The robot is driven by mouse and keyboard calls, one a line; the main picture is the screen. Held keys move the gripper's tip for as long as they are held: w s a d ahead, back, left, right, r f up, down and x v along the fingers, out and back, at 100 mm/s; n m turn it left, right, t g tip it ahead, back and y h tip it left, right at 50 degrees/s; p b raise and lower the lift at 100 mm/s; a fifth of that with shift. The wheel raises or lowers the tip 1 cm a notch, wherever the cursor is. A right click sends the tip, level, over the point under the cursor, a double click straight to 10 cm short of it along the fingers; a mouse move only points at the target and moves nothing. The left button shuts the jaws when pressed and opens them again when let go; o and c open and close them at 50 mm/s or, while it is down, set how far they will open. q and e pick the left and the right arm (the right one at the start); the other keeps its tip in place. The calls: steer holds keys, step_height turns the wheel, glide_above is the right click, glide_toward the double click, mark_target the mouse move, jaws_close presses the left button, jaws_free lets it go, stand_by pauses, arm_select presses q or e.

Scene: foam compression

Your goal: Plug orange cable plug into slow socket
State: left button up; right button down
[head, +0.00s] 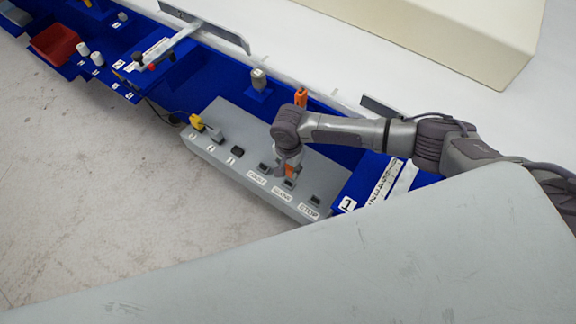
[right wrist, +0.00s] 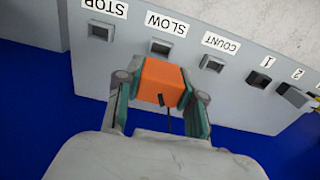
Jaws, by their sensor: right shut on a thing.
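My right gripper (head: 288,172) is over the grey socket panel and shut on the orange plug (head: 289,170). In the right wrist view the orange plug (right wrist: 162,82) sits between the two fingers of the right gripper (right wrist: 160,92). The slow socket (right wrist: 160,47), under the SLOW label, lies just beyond the plug and its opening is partly visible. In the head view the slow socket (head: 289,184) is close beside the plug. I cannot tell whether the plug touches it. My left gripper is not in view.
The stop socket (right wrist: 101,31) and count socket (right wrist: 212,63) flank the slow one. Sockets 1 and 2 are farther along, with a yellow plug (head: 196,122) near the panel's far end. A blue bench (head: 330,130) runs behind the panel. A red bin (head: 54,46) stands far left.

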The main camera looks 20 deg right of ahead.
mark_target(289, 176)
steer(key=shift+f+b, duration=1.55)
steer(key=shift+b, duration=0.1)
steer(key=shift+f, duration=0.85)
steer(key=shift+f, duration=0.3)
steer(key=shift+p, duration=0.3)
steer(key=shift+p, duration=0.3)
steer(key=shift+a+p, duration=0.1)
steer(key=shift+p, duration=0.35)
steer(key=shift+f+b, duration=0.5)
steer(key=shift+f, duration=0.4)
